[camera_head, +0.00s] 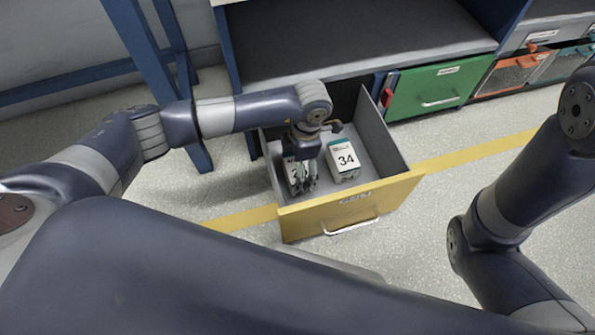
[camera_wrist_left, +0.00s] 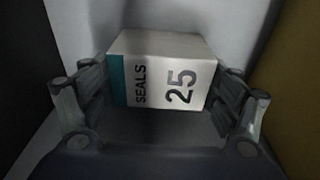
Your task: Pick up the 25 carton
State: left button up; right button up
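The 25 carton (camera_wrist_left: 165,75) is a white box with a teal stripe and the words SEALS 25 on the face toward the wrist camera. In the head view the 25 carton (camera_head: 290,171) is at the left inside the yellow-fronted drawer (camera_head: 352,205), mostly hidden by my left gripper (camera_head: 303,184). The gripper points down into the drawer. In the left wrist view its fingers stand apart on either side of the carton, close to its sides; contact is not clear. My right gripper is out of view; only the right arm shows.
A white 34 carton (camera_head: 343,160) with a teal edge stands in the drawer just right of my left gripper. The drawer is pulled out below a grey bench (camera_head: 360,40). A green drawer (camera_head: 430,88) and orange bins (camera_head: 508,75) are farther right.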

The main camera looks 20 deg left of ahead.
pick_arm(q)
jog(key=c, duration=0.3)
jog(key=shift+r, duration=0.1)
